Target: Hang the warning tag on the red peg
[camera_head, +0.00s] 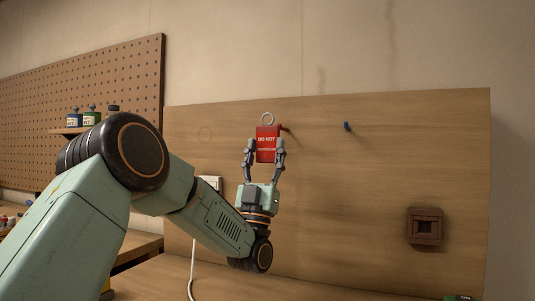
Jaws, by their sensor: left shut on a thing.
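The red warning tag (266,146) is upright in front of the wooden board, with white "DO NOT" lettering and a pale ring at its top. My left gripper (265,155) is shut on the tag, one finger at each side of it. The red peg (285,127) sticks out of the board just right of the tag's upper edge, partly hidden by it. The ring shows above and left of the peg; I cannot tell how far in front of the board it is. My right gripper is not in view.
A blue peg (346,126) is on the wooden board (380,185) to the right. A brown square fixture (425,226) sits lower right. A white cable (193,265) hangs behind my left arm. A pegboard (100,90) and small bottles (92,115) are at the left.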

